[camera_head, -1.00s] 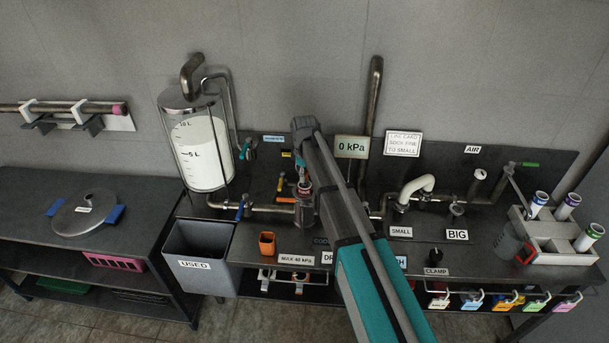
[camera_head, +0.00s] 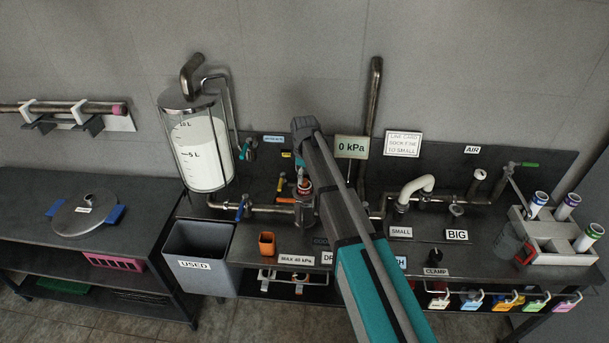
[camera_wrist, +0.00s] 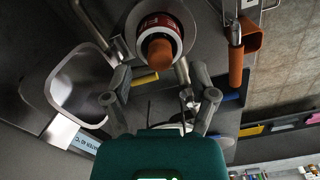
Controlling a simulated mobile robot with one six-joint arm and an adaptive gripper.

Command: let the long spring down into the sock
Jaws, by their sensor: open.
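My gripper (camera_wrist: 162,100) is open in the wrist view, its two fingers apart with nothing between the tips. Just beyond them is a rounded orange-brown end (camera_wrist: 158,54), standing in a round opening with a red and white lettered band (camera_wrist: 145,16). It looks like the top of the spring's holder, but no coils show, so I cannot tell. In the head view the upright metal housing (camera_head: 304,216), with a red and white band at its top, stands below my gripper, partly behind my arm. I cannot make out the sock; it is hidden if inside.
A grey USED bin (camera_head: 196,270) and an orange cup (camera_head: 267,244) stand left of the housing. The milk tank (camera_head: 203,150) is at the back left. Pipes and the SMALL and BIG fittings (camera_head: 457,224) are at right, with a caddy of tubes (camera_head: 565,245) beyond.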

